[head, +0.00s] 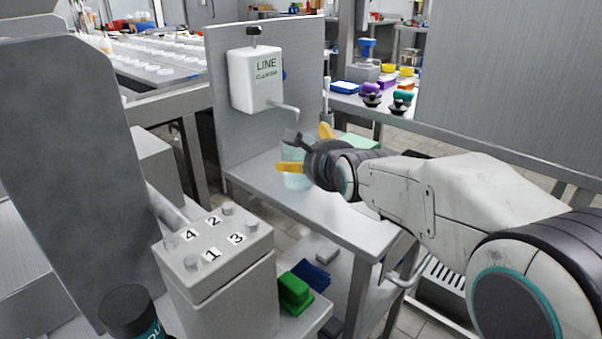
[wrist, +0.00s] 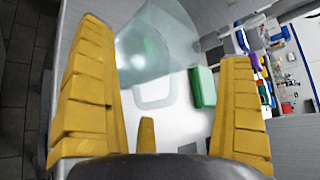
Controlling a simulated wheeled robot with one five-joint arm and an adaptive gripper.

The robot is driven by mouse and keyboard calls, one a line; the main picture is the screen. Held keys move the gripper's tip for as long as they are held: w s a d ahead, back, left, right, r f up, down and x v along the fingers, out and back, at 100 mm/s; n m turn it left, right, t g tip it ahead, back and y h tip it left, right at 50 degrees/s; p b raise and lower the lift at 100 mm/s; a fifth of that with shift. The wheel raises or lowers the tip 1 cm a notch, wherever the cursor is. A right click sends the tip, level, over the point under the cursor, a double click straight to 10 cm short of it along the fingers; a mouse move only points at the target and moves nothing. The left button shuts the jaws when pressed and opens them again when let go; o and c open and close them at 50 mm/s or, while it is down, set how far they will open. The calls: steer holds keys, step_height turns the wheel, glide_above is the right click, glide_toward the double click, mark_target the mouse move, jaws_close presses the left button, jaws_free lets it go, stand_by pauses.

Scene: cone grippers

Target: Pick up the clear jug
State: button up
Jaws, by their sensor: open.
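The clear jug (wrist: 158,45) is pale, see-through and greenish, with a handle (wrist: 155,100) towards my gripper in the wrist view. In the head view the jug (head: 296,180) stands on the metal bench under the dispenser spout, partly hidden behind my gripper. My gripper (head: 305,150) has yellow fingers and is open. In the wrist view the gripper (wrist: 175,90) has its fingers spread wide, with the jug's handle and lower body showing between and beyond them. Contact with the jug cannot be told.
A white dispenser (head: 256,80) marked LINE hangs on a panel above the bench, its spout (head: 288,108) close over my gripper. A green block (wrist: 202,87) lies beside the jug. A box numbered 1 to 4 (head: 215,250) stands at front left. The bench front (head: 345,222) is clear.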

steer(key=shift+w+a+f, duration=0.1)
steer(key=shift+w+f, duration=0.1)
steer(key=shift+w, duration=0.25)
steer(key=shift+c, duration=0.4)
jaws_close()
stand_by(0.4)
steer(key=shift+r, duration=0.15)
